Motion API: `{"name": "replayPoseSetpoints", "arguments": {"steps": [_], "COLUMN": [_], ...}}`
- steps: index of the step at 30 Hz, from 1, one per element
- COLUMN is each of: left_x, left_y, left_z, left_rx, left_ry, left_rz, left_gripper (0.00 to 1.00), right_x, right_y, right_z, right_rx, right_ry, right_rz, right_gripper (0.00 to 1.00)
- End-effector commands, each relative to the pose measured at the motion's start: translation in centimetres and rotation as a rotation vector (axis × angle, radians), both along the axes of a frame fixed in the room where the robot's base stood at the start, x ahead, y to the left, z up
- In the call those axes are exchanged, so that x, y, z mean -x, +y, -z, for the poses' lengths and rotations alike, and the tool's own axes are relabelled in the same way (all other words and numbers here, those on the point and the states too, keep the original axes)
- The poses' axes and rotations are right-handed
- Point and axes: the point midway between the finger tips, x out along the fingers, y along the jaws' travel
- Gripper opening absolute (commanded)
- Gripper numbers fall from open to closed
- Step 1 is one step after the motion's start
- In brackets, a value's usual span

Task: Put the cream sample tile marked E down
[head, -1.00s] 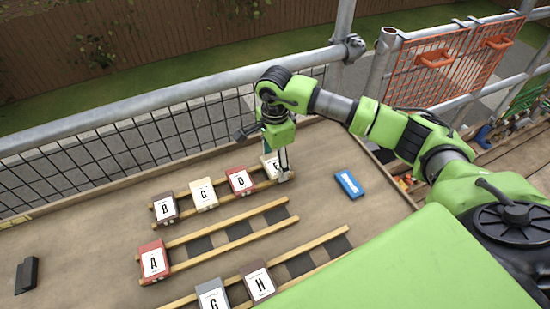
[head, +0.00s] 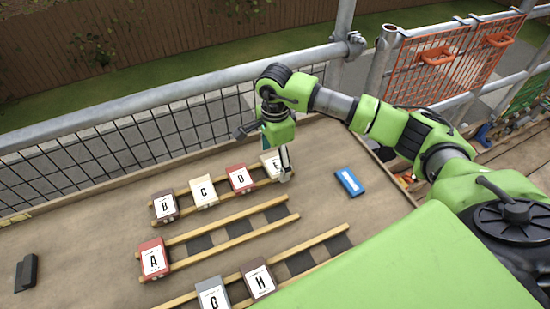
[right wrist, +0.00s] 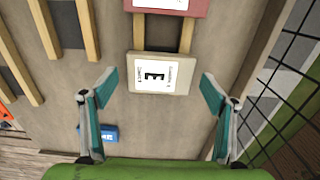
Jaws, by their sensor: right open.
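The cream tile marked E (head: 269,163) lies on the right end of the back pair of wooden battens (head: 243,186), just right of the red tile marked D (head: 240,179). In the right wrist view tile E (right wrist: 160,75) lies flat across the batten ends, with a small gap to the red tile (right wrist: 170,5). My right gripper (head: 284,175) is at tile E, partly hiding it in the head view. In the right wrist view its fingers (right wrist: 158,93) are spread wide, one on each side of the tile and clear of it. My left gripper is not seen.
Tiles B (head: 165,205) and C (head: 203,192) share the back battens. Tile A (head: 153,259) is on the middle pair, G (head: 212,295) and H (head: 258,280) on the front pair. A blue object (head: 350,182) lies right. A mesh guardrail (head: 150,150) runs behind.

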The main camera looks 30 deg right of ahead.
Motion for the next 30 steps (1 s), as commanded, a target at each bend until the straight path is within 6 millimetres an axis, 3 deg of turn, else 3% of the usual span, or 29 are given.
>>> {"name": "replayPoseSetpoints", "arguments": {"steps": [15,21,30], "left_x": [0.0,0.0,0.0], "left_y": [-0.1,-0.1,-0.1], "left_z": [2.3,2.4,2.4], "left_rx": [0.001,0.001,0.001], "left_ry": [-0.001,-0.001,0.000], "left_rz": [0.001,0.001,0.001], "left_gripper": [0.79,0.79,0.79], "right_x": [-0.1,-0.1,0.0], "right_y": [0.0,0.0,0.0], "right_z": [-10.4,-12.1,-12.2], "right_rx": [-0.001,0.000,0.000], "right_ry": [-0.004,-0.001,0.000], "right_rz": [0.000,-0.001,0.000], "right_gripper": [0.79,0.79,0.79]}}
